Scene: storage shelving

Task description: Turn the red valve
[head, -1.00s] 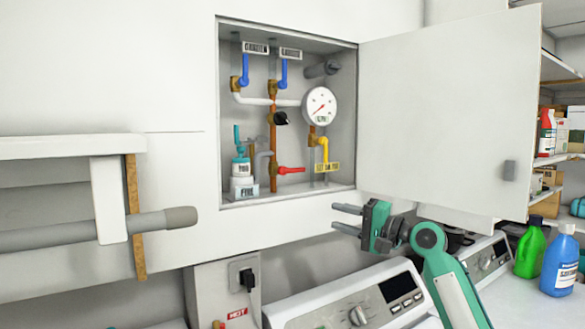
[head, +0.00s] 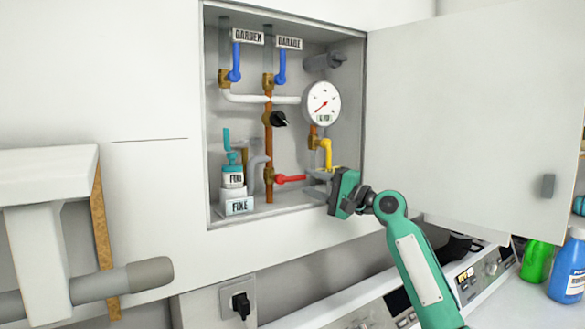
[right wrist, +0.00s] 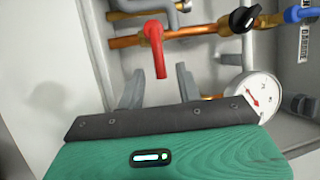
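The red valve (head: 290,179) is a red lever on a brass fitting on the vertical copper pipe, low inside the open wall cabinet. In the head view its lever points right. It also shows in the right wrist view (right wrist: 155,48), where its free end points down towards my fingers. My right gripper (head: 318,182) reaches into the cabinet's lower right, its fingers just right of the lever. In the right wrist view the right gripper (right wrist: 160,84) is open, with the lever's tip in line with the gap between the fingers. My left gripper is not in view.
The cabinet door (head: 470,110) stands open at right. A pressure gauge (head: 322,104), a yellow valve (head: 325,153), a black knob (head: 279,118) and blue levers (head: 235,62) surround the red valve. A teal-topped canister (head: 232,178) stands at lower left inside. Appliances sit below the cabinet.

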